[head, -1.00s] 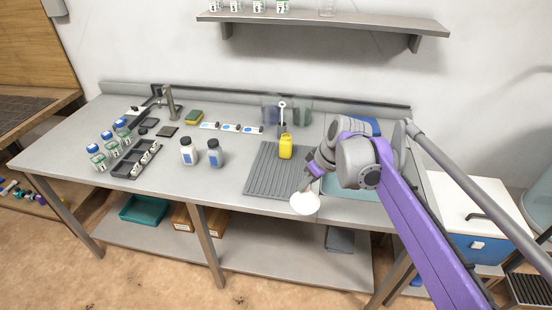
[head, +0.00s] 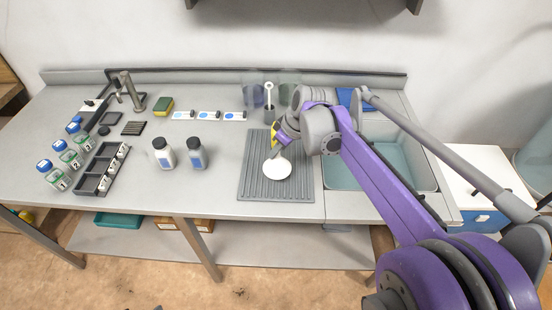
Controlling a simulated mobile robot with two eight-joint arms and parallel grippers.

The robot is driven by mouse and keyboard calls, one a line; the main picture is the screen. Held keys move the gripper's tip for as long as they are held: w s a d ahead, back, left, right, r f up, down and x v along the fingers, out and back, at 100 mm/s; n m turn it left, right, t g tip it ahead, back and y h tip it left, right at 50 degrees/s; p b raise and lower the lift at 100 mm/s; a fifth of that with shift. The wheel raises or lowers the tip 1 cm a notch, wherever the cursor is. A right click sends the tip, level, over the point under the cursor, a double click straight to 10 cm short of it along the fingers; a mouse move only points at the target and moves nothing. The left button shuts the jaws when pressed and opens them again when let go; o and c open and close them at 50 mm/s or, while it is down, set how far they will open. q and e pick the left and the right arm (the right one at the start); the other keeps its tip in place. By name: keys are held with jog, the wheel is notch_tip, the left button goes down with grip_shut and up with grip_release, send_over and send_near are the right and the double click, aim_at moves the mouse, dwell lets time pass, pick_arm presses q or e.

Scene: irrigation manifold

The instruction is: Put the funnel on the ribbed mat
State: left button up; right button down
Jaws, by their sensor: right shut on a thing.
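The white funnel (head: 278,170) shows its round wide mouth and is over the ribbed mat. My right gripper (head: 273,152) is shut on the funnel at its narrow side. I cannot tell whether the funnel touches the mat. The grey ribbed mat (head: 252,182) lies on the counter left of the sink, its right part partly covered by the funnel and my right arm. My left gripper is out of view.
The sink (head: 350,172) is to the right.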

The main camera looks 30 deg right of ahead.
aim_at(276, 160)
jog(key=shift+w+f, duration=0.1)
jog(key=shift+f, duration=2.1)
jog(key=c, duration=1.2)
grip_release()
jog(key=shift+f, duration=0.15)
jog(key=shift+c, duration=0.2)
jog(key=o, duration=0.5)
jog(key=shift+c, duration=0.2)
